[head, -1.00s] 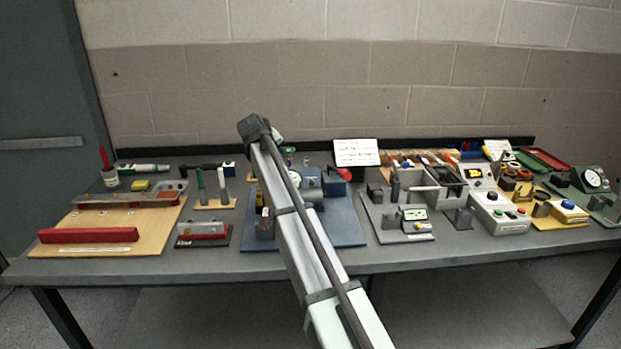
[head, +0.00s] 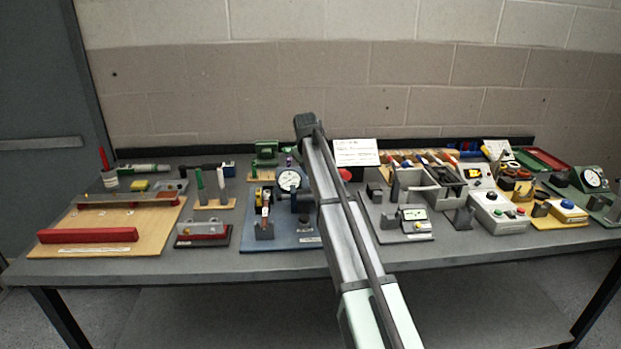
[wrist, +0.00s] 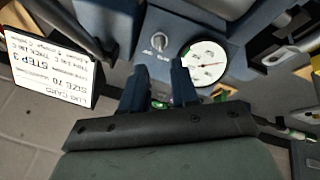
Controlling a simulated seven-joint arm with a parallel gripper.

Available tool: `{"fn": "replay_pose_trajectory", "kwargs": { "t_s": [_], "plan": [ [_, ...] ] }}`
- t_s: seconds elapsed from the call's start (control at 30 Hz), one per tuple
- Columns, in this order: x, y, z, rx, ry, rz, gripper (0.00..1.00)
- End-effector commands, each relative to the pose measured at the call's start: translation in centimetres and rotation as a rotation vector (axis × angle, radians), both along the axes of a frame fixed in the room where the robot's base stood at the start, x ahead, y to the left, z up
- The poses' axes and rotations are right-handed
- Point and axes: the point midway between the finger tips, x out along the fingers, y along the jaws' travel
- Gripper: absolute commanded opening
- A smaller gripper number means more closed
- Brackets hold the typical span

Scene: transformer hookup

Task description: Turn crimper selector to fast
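The crimper is a blue machine with a white round dial (head: 289,180) on a blue base plate (head: 295,241); my arm covers its right part in the head view. In the wrist view I see its blue panel, the dial (wrist: 203,63) and a small metal selector knob (wrist: 158,43) with small white lettering below it. The lettering and the knob's setting are too small to read. My gripper (wrist: 158,84) is open, its two dark fingers apart with nothing seen between them. The knob appears beyond the fingertips, apart from them. The fingers are hidden in the head view.
A white card (wrist: 48,55) reading "LUG CARD SIZE 70 STEP 3" stands left in the wrist view; it also shows in the head view (head: 356,152).

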Motion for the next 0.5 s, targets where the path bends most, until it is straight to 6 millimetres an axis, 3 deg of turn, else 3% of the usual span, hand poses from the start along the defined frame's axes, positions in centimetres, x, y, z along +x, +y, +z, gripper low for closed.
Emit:
{"fn": "replay_pose_trajectory", "kwargs": {
  "t_s": [0.3,0.5],
  "plan": [
    [2.4,-0.4,-4.5,0.000,0.000,0.000,0.29],
    [3.1,-0.6,-5.8,0.000,-0.001,0.000,0.29]
  ]
}}
